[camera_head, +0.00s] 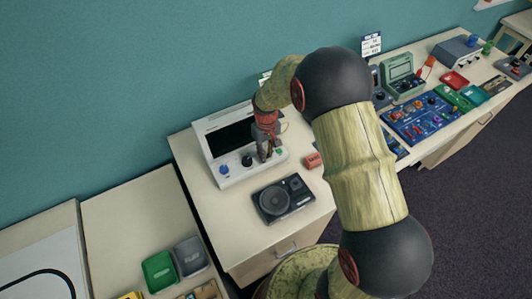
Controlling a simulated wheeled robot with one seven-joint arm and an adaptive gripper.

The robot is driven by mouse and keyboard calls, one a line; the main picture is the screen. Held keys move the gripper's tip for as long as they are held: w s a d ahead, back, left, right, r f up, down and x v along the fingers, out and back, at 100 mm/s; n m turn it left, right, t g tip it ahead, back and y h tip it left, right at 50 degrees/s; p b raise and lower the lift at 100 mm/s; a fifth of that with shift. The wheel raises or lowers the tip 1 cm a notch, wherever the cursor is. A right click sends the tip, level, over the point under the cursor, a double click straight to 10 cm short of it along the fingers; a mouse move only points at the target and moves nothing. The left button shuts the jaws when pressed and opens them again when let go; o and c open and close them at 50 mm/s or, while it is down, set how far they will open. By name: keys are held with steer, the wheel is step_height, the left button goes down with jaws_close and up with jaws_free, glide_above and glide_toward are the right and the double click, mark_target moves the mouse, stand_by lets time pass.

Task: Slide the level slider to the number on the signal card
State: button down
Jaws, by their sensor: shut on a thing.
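A white console (219,141) with a dark screen stands on the left table. Its front panel has a blue knob (224,170), a dark knob (247,160) and a small green button (279,151). My gripper (265,155) points down onto this panel, between the dark knob and the green button. It is shut on a small part there, which looks like the level slider; the fingers hide it. The slider's scale cannot be read. A white card (371,46) with printed text stands at the back; its text is too small to read. Another card (264,77) is mostly hidden behind my arm.
Green (159,270) and grey (190,256) boxes sit lower left. A blue board (421,118) and several devices fill the right table. My arm hides the middle.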

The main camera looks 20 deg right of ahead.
steer(key=shift+w+a, duration=0.25)
steer(key=shift+w, duration=1)
steer(key=c, duration=1.7)
jaws_free()
steer(key=shift+s, duration=0.1)
step_height(320, 180, up, 12)
